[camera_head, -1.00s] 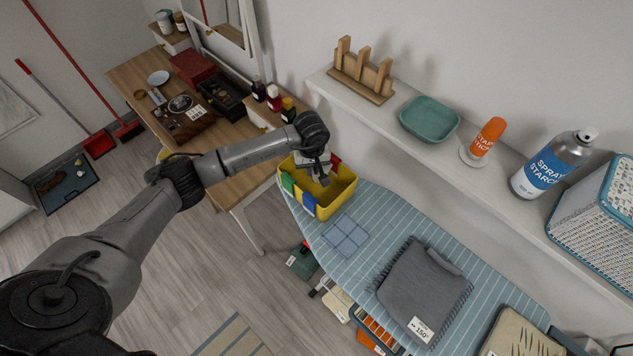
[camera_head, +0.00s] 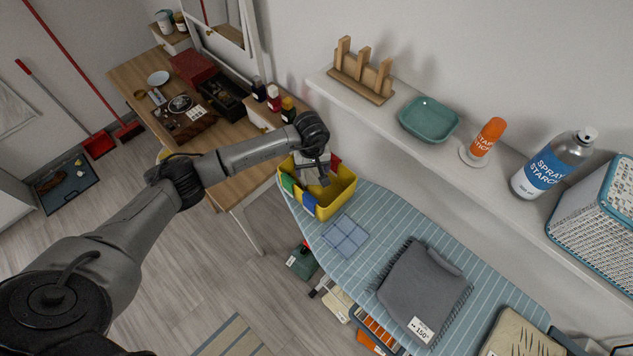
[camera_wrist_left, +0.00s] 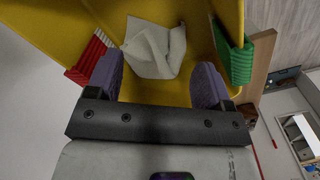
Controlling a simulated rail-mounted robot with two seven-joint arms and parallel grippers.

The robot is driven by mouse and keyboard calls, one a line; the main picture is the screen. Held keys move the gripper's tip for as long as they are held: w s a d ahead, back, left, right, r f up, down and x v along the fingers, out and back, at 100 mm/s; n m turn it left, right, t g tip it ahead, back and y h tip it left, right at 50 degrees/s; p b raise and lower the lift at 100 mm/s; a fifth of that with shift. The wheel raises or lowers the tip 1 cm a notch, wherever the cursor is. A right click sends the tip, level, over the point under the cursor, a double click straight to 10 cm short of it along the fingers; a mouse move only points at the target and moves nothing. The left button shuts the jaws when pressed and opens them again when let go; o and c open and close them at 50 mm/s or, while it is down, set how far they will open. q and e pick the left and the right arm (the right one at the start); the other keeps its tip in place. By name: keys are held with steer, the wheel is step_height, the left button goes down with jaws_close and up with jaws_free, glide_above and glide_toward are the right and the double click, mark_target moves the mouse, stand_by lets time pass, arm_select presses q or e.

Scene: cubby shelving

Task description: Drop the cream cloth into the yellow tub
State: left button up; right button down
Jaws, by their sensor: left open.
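The yellow tub (camera_head: 338,203) stands at the far end of the striped ironing board. My left gripper (camera_head: 318,179) points down into it from above. In the left wrist view, the cream cloth (camera_wrist_left: 156,48) lies crumpled inside the yellow tub (camera_wrist_left: 48,22). The purple fingers of my left gripper (camera_wrist_left: 155,80) are spread wide, with the cloth seen beyond and between them. The cloth looks free of the grip; whether a finger brushes it I cannot tell. In the head view, the gripper largely hides the tub's inside. My right gripper is not in view.
Red and green clips (camera_wrist_left: 238,60) sit on the tub's rim. A blue checked cloth (camera_head: 345,236) and a folded grey cloth (camera_head: 425,285) lie on the ironing board (camera_head: 385,222). A white wall shelf (camera_head: 410,128) runs behind it, holding a teal dish (camera_head: 429,120) and spray starch (camera_head: 553,163).

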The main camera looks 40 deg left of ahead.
arm_select(q)
steer(key=o, duration=0.5)
steer(key=shift+c, duration=0.2)
steer(key=shift+r, duration=0.1)
step_height(320, 180, up, 5)
steer(key=p, duration=0.3)
steer(key=shift+r, duration=0.15)
step_height(320, 180, up, 14)
steer(key=b, duration=0.1)
stand_by(0.5)
steer(key=shift+d, duration=0.1)
stand_by(0.4)
